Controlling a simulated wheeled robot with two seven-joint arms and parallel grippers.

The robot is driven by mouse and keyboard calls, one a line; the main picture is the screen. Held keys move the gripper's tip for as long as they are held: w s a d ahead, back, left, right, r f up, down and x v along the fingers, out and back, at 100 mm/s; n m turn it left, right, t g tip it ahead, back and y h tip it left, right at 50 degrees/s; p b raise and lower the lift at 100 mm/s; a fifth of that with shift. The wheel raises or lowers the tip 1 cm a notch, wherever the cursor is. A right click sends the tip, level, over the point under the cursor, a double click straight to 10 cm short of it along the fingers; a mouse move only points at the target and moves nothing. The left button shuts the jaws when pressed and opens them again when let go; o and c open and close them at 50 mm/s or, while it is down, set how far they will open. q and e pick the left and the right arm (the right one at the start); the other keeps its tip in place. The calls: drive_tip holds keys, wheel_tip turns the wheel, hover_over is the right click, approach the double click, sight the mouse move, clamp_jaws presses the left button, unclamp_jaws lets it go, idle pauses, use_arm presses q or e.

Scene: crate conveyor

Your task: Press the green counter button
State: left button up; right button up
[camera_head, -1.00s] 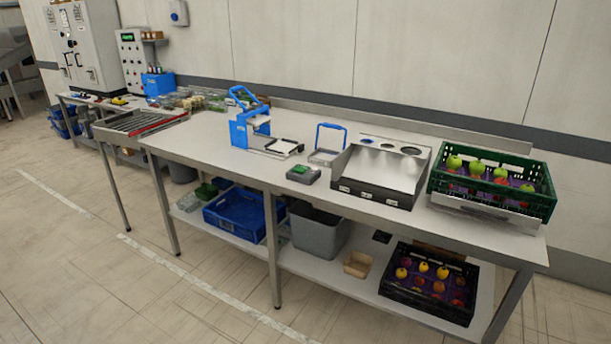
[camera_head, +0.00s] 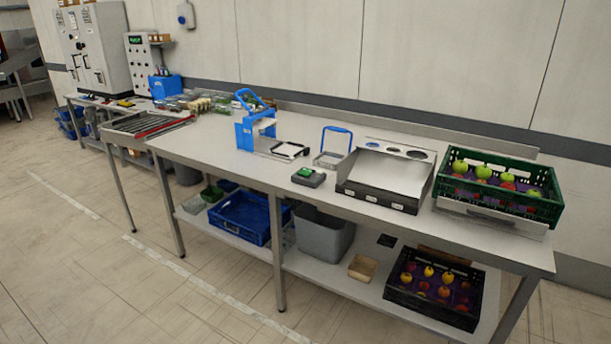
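The green counter button (camera_head: 306,172) sits on top of a small dark grey box (camera_head: 309,180) near the front edge of the steel table. The box stands left of the metal sorting tray and in front of the blue-handled stand. Nothing touches the button. Neither of my grippers shows in the head view.
Crates and a grey bin (camera_head: 322,238) fill the lower shelf. Floor in front is clear.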

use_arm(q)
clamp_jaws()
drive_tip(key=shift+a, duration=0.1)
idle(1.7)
